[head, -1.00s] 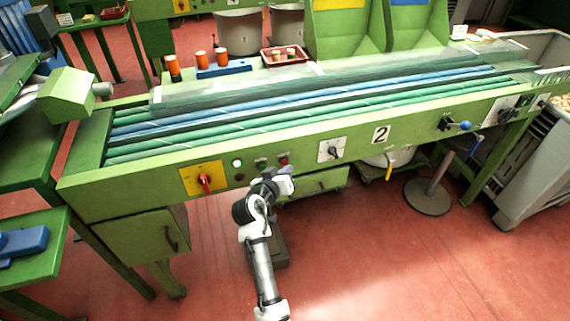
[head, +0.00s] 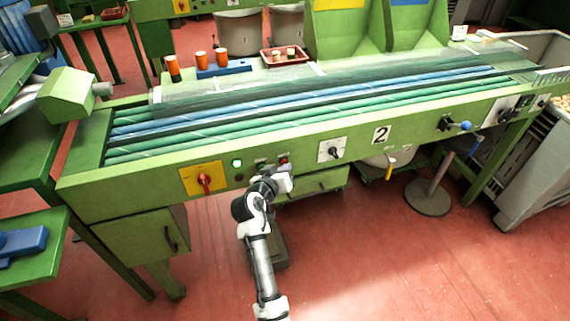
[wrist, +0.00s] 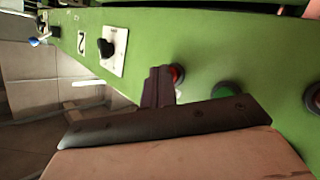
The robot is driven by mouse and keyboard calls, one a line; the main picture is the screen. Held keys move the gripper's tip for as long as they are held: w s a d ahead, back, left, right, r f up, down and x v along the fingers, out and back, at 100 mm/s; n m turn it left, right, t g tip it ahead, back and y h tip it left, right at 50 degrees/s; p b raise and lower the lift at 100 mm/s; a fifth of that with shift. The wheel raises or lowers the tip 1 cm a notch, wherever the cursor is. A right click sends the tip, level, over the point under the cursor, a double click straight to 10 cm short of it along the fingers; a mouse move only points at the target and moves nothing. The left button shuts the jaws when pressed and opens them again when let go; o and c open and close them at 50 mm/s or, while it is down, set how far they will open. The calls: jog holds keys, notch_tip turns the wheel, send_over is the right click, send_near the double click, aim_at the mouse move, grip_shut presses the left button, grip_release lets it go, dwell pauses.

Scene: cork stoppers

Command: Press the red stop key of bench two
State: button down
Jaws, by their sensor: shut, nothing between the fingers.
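Bench two is the long green conveyor bench (head: 130,192) with the number plate "2" (head: 381,135). Its red stop key (head: 284,160) is on the front panel, and also shows in the wrist view (wrist: 178,74), partly hidden behind my fingers. A green key (wrist: 226,89) sits beside it. My gripper (head: 288,172) is shut and empty, just below and in front of the red key. In the wrist view its fingertips (wrist: 160,74) overlap the key's edge; I cannot tell whether they touch it.
A lit green lamp (head: 237,163) and a red rotary switch on a yellow plate (head: 204,182) are to the left. A black knob on a white plate (head: 332,151) is to the right. A green drawer (head: 318,185) is below the panel.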

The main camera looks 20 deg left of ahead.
jog(key=shift+w, duration=0.1)
dwell(0.5)
jog(key=shift+s+d, duration=0.4)
jog(key=shift+s, duration=0.3)
jog(key=shift+s+d+p, duration=0.3)
jog(key=shift+s+d, duration=0.45)
jog(key=shift+s, duration=0.3)
jog(key=shift+s+d+p, duration=0.3)
jog(key=shift+s+d, duration=0.4)
jog(key=shift+s, duration=0.35)
